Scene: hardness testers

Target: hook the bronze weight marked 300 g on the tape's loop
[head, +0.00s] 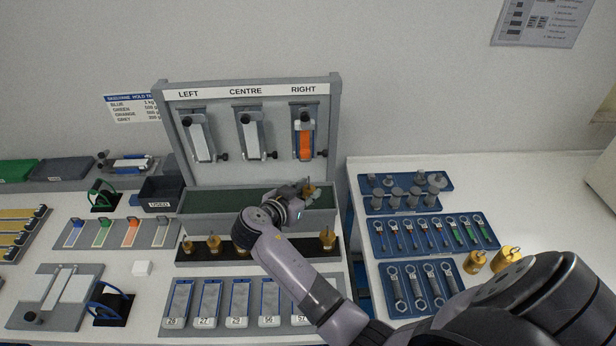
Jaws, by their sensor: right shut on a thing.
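My right gripper (300,194) is shut on a small bronze weight (310,190), whose hook points up. They are over the front of the green-lined trough, below the RIGHT station of the grey test stand (335,110). An orange tape (305,146) hangs at that station, with the weight below it and apart from it. The tape's loop is too small to make out. The 300 g marking cannot be read. Several other bronze weights (327,239) stand on the black rack (300,252); my right arm hides part of it. My left gripper is not in view.
White tapes hang at LEFT (200,140) and CENTRE (251,138). The green-lined trough (215,201) lies under the stand. A grey tray (180,325) of numbered samples is in front. Blue tool trays (408,180) and two larger brass weights (476,263) are on the right table.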

